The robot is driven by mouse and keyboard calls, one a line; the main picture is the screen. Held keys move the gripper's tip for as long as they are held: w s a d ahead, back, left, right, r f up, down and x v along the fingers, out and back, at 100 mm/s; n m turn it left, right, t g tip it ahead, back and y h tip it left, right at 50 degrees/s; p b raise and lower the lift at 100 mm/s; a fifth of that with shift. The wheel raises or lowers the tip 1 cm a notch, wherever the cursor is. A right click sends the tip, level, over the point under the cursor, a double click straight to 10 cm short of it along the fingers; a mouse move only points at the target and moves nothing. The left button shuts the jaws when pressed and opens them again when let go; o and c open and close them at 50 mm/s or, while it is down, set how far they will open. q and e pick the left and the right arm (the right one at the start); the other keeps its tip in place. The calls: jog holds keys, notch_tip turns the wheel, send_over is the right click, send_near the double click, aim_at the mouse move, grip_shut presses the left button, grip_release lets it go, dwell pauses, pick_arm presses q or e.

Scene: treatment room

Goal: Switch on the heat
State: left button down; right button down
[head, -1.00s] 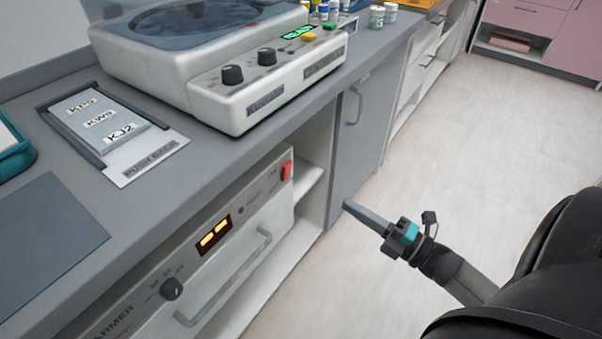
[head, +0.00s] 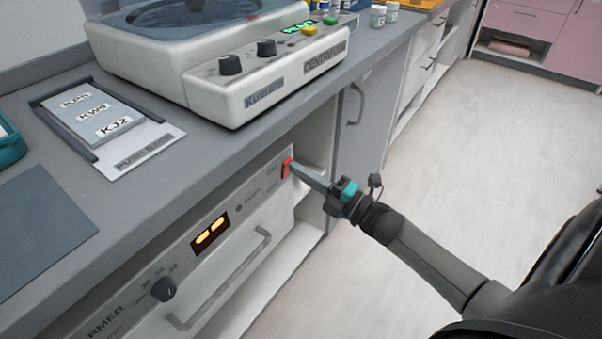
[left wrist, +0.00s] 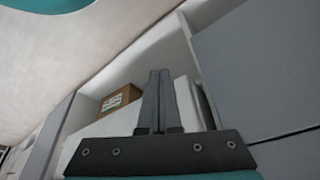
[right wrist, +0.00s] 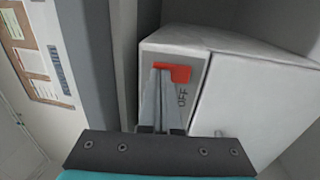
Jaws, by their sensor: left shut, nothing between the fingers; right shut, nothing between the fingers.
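The warmer (head: 225,262) is a white unit under the counter with a lit orange display (head: 210,234), a dial (head: 164,289) and a bar handle (head: 222,285). Its red switch (head: 287,168) is at the right end of the front panel. My right gripper (head: 296,168) is shut and empty, with its tips at the red switch. In the right wrist view the fingertips (right wrist: 162,68) overlap the red switch (right wrist: 180,73), with "OFF" printed beside it; contact is hard to confirm. My left gripper (left wrist: 158,72) is shut and empty in the left wrist view, outside the head view.
A centrifuge (head: 215,75) stands on the grey counter (head: 190,160), with a labelled tray (head: 100,122) to its left. A grey cabinet door (head: 358,130) is right of the warmer. In the left wrist view a brown box (left wrist: 120,98) sits on a shelf. The floor (head: 480,160) at right is clear.

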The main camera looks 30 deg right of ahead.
jog(key=shift+r, duration=0.1)
dwell(0.3)
pick_arm(q)
jog(key=f, duration=0.1)
jog(key=s+f+p, duration=0.1)
jog(key=f, duration=0.1)
pick_arm(e)
jog(key=shift+w+a+g, duration=0.1)
jog(key=shift+w+g, duration=0.1)
jog(key=shift+g, duration=0.2)
pick_arm(q)
jog(key=shift+f+p, duration=0.1)
jog(key=shift+p, duration=0.2)
